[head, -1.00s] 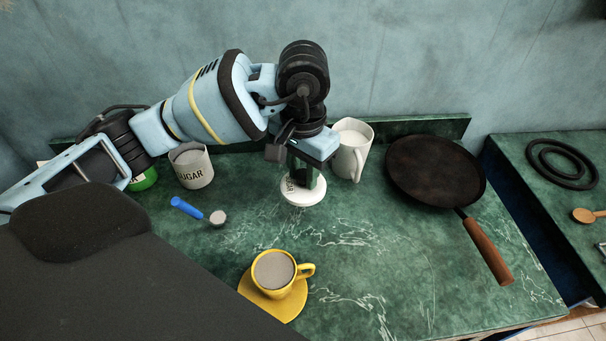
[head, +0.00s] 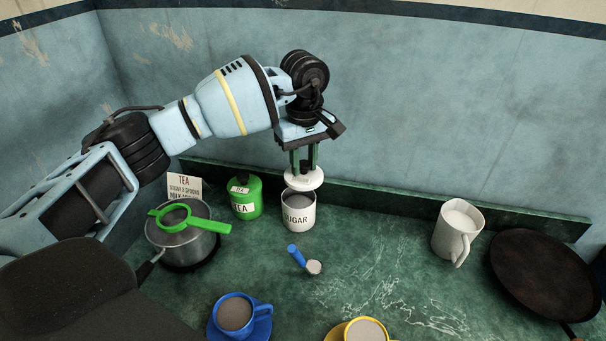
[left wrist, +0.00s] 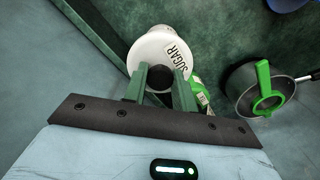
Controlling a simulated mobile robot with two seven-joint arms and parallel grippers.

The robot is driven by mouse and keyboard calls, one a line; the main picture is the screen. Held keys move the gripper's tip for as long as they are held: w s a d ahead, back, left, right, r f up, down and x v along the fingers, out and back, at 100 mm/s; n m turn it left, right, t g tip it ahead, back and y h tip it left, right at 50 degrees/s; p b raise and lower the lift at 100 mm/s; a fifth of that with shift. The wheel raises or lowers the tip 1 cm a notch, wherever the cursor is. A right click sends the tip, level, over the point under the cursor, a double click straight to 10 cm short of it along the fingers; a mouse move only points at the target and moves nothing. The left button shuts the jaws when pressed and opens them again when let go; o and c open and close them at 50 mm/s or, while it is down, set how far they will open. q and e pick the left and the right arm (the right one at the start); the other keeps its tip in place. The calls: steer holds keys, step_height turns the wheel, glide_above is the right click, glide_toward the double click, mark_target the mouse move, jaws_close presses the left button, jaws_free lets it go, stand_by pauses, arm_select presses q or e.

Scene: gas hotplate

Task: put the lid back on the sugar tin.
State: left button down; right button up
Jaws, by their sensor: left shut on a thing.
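The white sugar tin (head: 298,214), labelled SUGAR, stands upright and open on the green counter near the back wall. My left gripper (head: 304,166) is shut on the white lid (head: 304,179) by its dark knob and holds it just above the tin, close to its rim. In the left wrist view the lid (left wrist: 150,50) is between and beyond the fingers (left wrist: 160,78), with its SUGAR label showing. The lid covers most of the tin there; a strip of the tin shows behind it. My right gripper is not in view.
A green tea tin (head: 245,197) stands just left of the sugar tin. A pot (head: 182,243) with a green strainer (head: 203,225) is further left. A blue-handled scoop (head: 298,257) lies in front. A white jug (head: 456,232) and pan (head: 545,272) are at right.

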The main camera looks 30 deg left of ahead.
mark_target(298, 181)
arm_select(q)
steer(key=shift+a+r+n, duration=0.25)
steer(key=shift+a+n, duration=0.25)
steer(key=shift+a, duration=0.2)
steer(key=shift+f, duration=0.15)
steer(key=shift+f+b, duration=0.4)
steer(key=shift+f, duration=0.7)
steer(key=shift+f+b, duration=0.3)
steer(key=shift+f, duration=0.45)
steer(key=shift+f+b, duration=0.4)
steer(key=shift+f, duration=0.85)
steer(key=shift+f, duration=0.15)
